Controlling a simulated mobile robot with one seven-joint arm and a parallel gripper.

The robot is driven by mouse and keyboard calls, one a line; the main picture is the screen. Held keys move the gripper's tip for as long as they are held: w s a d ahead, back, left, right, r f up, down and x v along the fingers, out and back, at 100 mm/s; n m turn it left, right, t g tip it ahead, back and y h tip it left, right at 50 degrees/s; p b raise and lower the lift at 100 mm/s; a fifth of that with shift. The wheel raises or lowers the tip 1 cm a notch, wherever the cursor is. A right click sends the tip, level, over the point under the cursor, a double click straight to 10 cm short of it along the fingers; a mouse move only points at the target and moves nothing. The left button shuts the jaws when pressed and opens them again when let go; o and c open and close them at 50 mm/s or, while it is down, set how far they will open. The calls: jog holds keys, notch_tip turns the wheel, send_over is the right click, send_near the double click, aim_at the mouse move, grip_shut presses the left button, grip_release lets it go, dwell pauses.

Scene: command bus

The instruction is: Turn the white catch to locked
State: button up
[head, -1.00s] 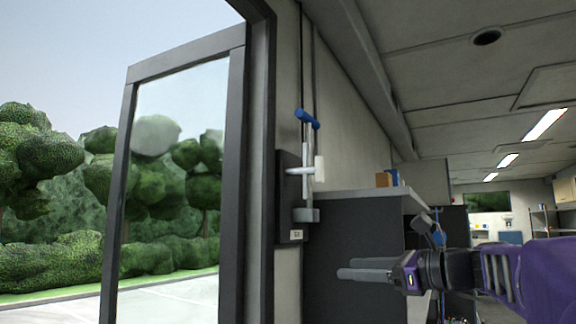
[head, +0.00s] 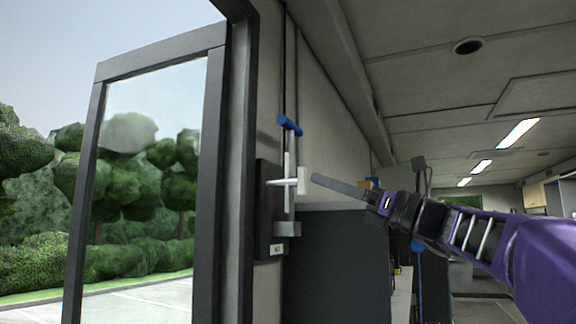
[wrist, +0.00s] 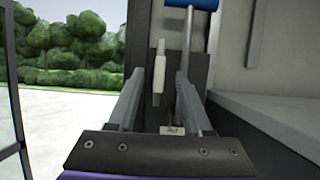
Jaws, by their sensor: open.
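The white catch (head: 302,181) is a small upright tab at the end of a short horizontal pin, on a dark plate (head: 263,215) beside the door frame. In the wrist view the catch (wrist: 158,74) shows between my fingers, ahead of them. A vertical rod with a blue handle (head: 290,126) runs beside it. My gripper (head: 315,179) is open and points left, its fingertips close to the right of the catch. Whether they touch it I cannot tell. In the wrist view my gripper (wrist: 160,82) has both fingers apart with nothing visibly held.
The dark-framed glass door (head: 150,180) stands open at left, onto trees and paving. A dark cabinet (head: 340,262) with a light top stands below and right of the catch. A small label (head: 277,250) sits under the rod's lower bracket.

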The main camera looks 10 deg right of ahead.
aim_at(298, 173)
jog(key=p+x, duration=0.2)
jog(key=x, duration=0.7)
jog(key=shift+a, duration=0.1)
grip_shut()
